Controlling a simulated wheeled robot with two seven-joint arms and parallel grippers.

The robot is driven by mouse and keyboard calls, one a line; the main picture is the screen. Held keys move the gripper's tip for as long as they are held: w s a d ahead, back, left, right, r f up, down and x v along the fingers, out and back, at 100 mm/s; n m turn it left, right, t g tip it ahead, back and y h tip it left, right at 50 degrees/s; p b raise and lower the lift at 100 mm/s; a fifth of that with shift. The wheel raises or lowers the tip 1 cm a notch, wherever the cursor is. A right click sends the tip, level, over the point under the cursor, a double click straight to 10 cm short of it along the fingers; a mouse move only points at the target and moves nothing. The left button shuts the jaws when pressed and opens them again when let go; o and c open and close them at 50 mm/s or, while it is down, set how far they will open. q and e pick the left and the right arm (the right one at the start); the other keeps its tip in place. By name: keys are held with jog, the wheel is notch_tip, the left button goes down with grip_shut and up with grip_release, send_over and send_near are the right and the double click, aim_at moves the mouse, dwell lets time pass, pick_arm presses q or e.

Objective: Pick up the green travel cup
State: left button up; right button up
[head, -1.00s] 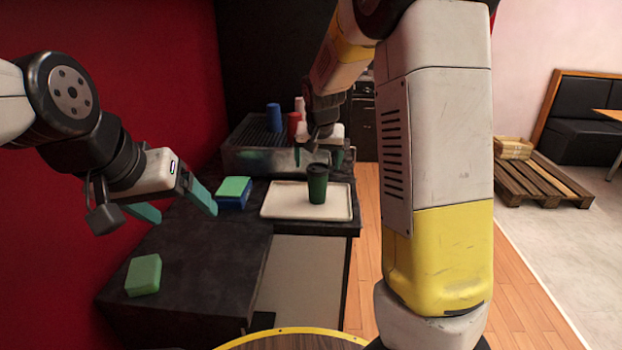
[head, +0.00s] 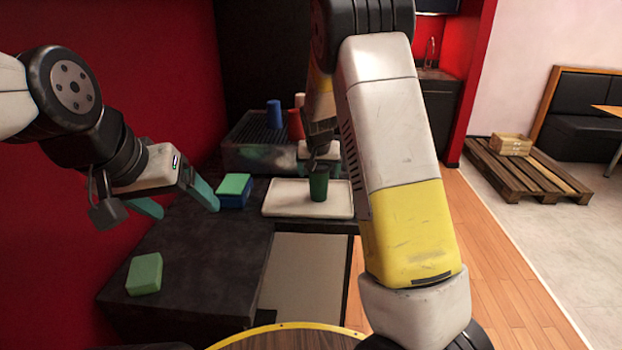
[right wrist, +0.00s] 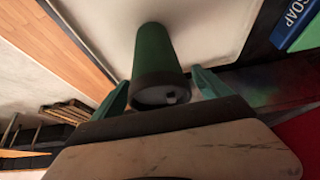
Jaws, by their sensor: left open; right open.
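The green travel cup (head: 318,187) with a dark lid stands upright on the pale tray (head: 279,198). In the right wrist view the cup (right wrist: 153,57) sits between the teal fingers of my right gripper (right wrist: 161,92), with its lid toward the gripper. The fingers are open, one on each side near the lid; I cannot tell whether either touches it. In the head view my right arm partly hides this gripper, which is just above the cup. My left gripper (head: 180,200) is open and empty, over the left side of the dark counter.
A green sponge (head: 145,274) lies on the dark counter (head: 205,245); another green block (head: 234,184) lies on a blue one left of the tray. A metal rack (head: 248,150) behind holds a blue cup (head: 274,113) and a red cup (head: 295,124). A blue SOAP-labelled item (right wrist: 298,22) shows at the wrist view's edge.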

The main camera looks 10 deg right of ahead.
jog(key=c, duration=0.9)
jog(key=shift+r, duration=0.1)
